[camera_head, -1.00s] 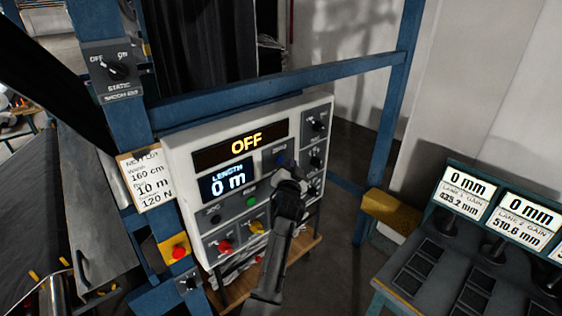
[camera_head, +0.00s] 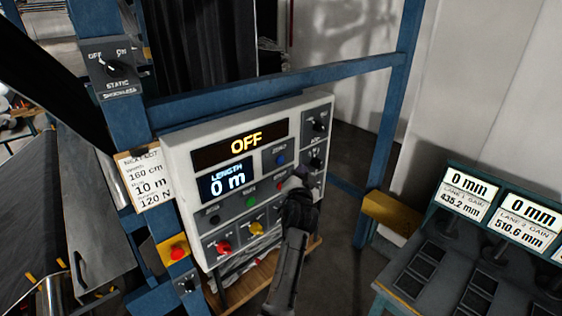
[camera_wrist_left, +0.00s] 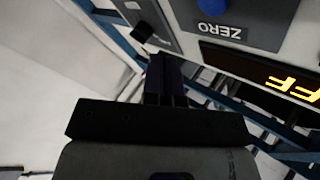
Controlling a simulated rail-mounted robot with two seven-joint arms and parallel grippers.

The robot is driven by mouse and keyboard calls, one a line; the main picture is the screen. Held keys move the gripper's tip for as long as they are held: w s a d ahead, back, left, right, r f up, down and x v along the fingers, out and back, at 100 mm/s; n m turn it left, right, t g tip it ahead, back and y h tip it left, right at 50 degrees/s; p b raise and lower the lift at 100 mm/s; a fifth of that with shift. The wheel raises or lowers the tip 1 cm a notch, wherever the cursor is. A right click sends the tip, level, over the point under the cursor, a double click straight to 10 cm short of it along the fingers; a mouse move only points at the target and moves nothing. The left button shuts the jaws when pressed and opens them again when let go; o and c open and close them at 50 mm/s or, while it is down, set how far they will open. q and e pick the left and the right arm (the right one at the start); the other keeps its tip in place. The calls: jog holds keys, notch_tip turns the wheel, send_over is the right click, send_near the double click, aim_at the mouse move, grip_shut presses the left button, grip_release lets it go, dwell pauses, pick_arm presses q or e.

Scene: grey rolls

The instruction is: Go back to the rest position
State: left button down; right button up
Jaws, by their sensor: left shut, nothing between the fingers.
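My left gripper (camera_head: 297,184) is in front of the lower right part of the white control panel (camera_head: 181,160) in the head view. Its dark fingers are shut and hold nothing. The blue ZERO button (camera_head: 280,158) shows clear above and left of the fingertips. The panel's display (camera_head: 245,142) reads OFF, and the length display (camera_head: 228,184) reads 0 m. In the left wrist view, the shut fingers (camera_wrist_left: 166,80) point toward the panel, with the blue button (camera_wrist_left: 214,4) at the top edge. Whether they touch the panel is unclear. My right gripper is out of view.
Blue frame posts and a crossbar (camera_head: 280,84) surround the panel. A red button on a yellow plate (camera_head: 178,253) and a lot card (camera_head: 148,183) are to its left. A bench with lane displays (camera_head: 465,193) stands at the right. Floor shows between panel and bench.

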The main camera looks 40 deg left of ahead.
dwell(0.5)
pick_arm(q)
notch_tip(320, 180, down, 4)
jog(key=s+a+n+g+h, duration=0.1)
jog(key=s+n+g, duration=0.1)
jog(key=n+g, duration=0.2)
jog(key=s+d+r+n+t+h, duration=0.1)
jog(key=s+d+r+h, duration=0.4)
jog(key=s+d+r, duration=0.15)
jog(key=s+d+f+m+h+p, duration=0.2)
jog(key=s+d+f+m+h, duration=0.1)
jog(key=s+d, duration=0.35)
jog(key=s+d+f+m+g+h+p, duration=0.1)
jog(key=s+d+f+g+p, duration=0.1)
jog(key=s+f, duration=0.4)
jog(key=s+d+f+m+g+h+p, duration=0.1)
jog(key=s+d+f+g+p, duration=0.2)
jog(key=s+f, duration=0.4)
jog(key=s+d+f+m+g+h+p, duration=0.1)
jog(key=s+f, duration=0.6)
jog(key=s, duration=1.2)
jog(key=d+m+g+p, duration=0.1)
jog(key=g, duration=0.1)
jog(key=shift+s+d+f+g+p, duration=0.15)
jog(key=shift+s+d+g+p, duration=0.2)
jog(key=shift+d+g, duration=0.05)
